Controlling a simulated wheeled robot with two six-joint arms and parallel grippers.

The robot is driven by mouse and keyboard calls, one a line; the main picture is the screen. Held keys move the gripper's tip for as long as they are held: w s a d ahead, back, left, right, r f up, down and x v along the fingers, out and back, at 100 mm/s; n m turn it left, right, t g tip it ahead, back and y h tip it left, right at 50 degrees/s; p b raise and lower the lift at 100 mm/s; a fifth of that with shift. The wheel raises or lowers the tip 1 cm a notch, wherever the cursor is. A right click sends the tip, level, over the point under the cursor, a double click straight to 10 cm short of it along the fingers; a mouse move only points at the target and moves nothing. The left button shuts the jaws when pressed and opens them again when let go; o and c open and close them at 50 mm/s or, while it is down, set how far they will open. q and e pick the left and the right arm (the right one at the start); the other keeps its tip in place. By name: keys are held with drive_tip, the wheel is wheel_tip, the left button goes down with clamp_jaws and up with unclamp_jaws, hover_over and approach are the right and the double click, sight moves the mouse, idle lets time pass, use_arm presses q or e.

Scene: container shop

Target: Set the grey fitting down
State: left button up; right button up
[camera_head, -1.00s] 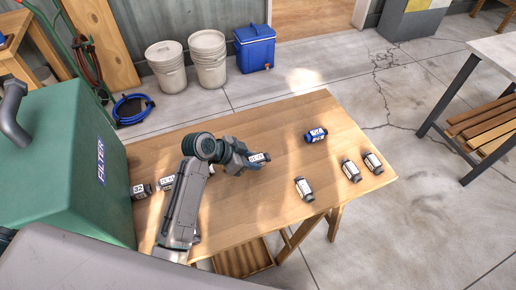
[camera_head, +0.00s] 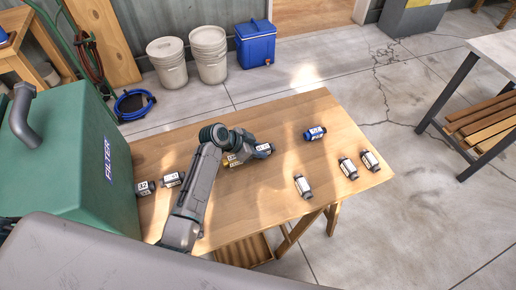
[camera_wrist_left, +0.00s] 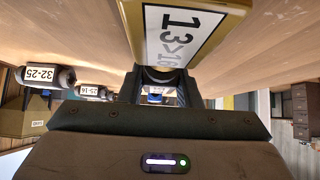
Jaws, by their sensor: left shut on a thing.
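My left gripper (camera_head: 245,152) is low over the wooden table and shut on the grey fitting, mostly hidden by the jaws. A dark grey round part (camera_wrist_left: 164,75) shows between the fingers in the wrist view. A white-labelled fitting with dark and bluish parts (camera_head: 264,149) shows right beside the gripper; I cannot tell if it touches the jaws. A yellow-edged piece marked 13>18 (camera_wrist_left: 180,30) is very close in the wrist view and peeks out beside the gripper in the head view (camera_head: 231,160). Contact with the tabletop is unclear. My right gripper is out of view.
Two grey fittings (camera_head: 145,187) (camera_head: 172,180) lie on the table's left, by the green FILTER case (camera_head: 75,150). A blue fitting (camera_head: 315,133) and three pale-labelled fittings (camera_head: 303,186) (camera_head: 348,169) (camera_head: 370,160) lie to the right. Bare wood (camera_head: 285,115) lies behind the gripper.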

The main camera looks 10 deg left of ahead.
use_arm(q)
drive_tip(key=o, duration=1)
drive_tip(key=shift+f, duration=0.1)
drive_tip(key=shift+o, duration=0.3)
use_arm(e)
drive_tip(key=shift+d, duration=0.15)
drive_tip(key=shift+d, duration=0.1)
use_arm(q)
drive_tip(key=shift+r, duration=0.2)
drive_tip(key=shift+s+a+r, duration=0.1)
drive_tip(key=shift+s+a, duration=0.05)
drive_tip(key=shift+a, duration=0.1)
drive_tip(key=b+v, duration=0.1)
drive_tip(key=v, duration=0.5)
drive_tip(key=shift+a+b, duration=0.1)
drive_tip(key=shift+b, duration=0.3)
drive_tip(key=shift+s+a+r, duration=0.1)
drive_tip(key=shift+s+r, duration=0.05)
drive_tip(key=shift+r, duration=0.2)
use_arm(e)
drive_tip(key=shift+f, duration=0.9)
